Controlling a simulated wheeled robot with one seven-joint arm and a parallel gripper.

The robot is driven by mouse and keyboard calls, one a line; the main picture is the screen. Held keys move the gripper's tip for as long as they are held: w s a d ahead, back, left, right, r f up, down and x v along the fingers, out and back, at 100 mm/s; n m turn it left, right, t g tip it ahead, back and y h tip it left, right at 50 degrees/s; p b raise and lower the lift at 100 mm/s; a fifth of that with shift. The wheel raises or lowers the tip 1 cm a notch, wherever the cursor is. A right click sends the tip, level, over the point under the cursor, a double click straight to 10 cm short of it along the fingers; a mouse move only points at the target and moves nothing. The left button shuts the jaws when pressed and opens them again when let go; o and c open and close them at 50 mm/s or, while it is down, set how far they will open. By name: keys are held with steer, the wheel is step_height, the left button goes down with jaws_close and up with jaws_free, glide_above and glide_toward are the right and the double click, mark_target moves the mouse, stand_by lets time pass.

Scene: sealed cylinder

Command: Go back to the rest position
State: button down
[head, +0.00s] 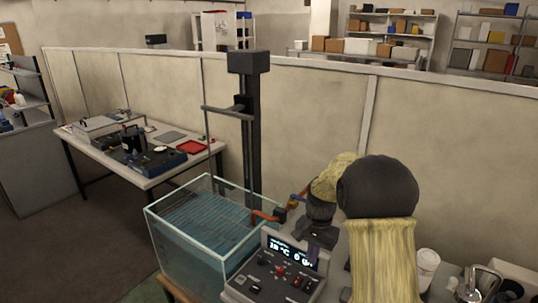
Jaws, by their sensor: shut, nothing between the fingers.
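My arm rises at the lower right with a dark rounded joint and pale yellow links. It bends forward and down to a dark wrist, and my gripper (317,235) is at its end. My gripper is just behind the control box (278,272) and to the right of the glass water tank (185,250). It is shut and holds nothing that I can see. Its fingertips are small and dark, and hard to make out.
A black column (254,150) with a crossarm stands at the tank's back edge. Orange pipe parts (265,216) are at the tank's right side. A white cup (427,262) and a metal item (480,285) are at the right. Another table (150,182) stands at the back left.

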steer(key=s+r+n+t, duration=0.2)
steer(key=s+n, duration=0.5)
steer(key=s, duration=1.3)
steer(key=shift+a+t+h, duration=0.2)
steer(key=shift+t+h, duration=0.2)
steer(key=shift+t, duration=0.4)
steer(key=shift+r, duration=0.1)
